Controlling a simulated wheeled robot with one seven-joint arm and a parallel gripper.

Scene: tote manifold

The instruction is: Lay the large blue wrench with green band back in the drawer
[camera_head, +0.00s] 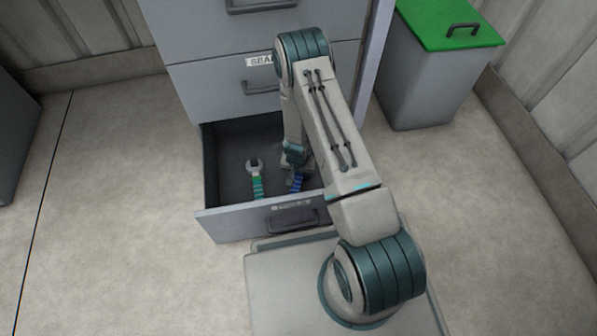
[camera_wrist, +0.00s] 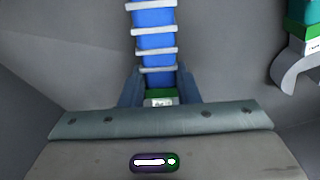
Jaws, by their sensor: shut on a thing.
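The large blue wrench (camera_wrist: 154,42) with pale ridges runs up from my gripper (camera_wrist: 159,92) in the wrist view. My gripper is shut on it near its green band (camera_wrist: 160,95); the wrench's end below the band is mostly hidden. In the head view, part of the blue wrench (camera_head: 296,181) shows under my gripper (camera_head: 294,160). I cannot tell whether the wrench touches the drawer floor.
A second wrench (camera_head: 257,180), teal with a green band and grey jaw, lies in the drawer left of my gripper; it shows at the right in the wrist view (camera_wrist: 290,68). The drawer's far left floor is bare. A green-lidded bin (camera_head: 425,90) stands right of the cabinet (camera_head: 210,92).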

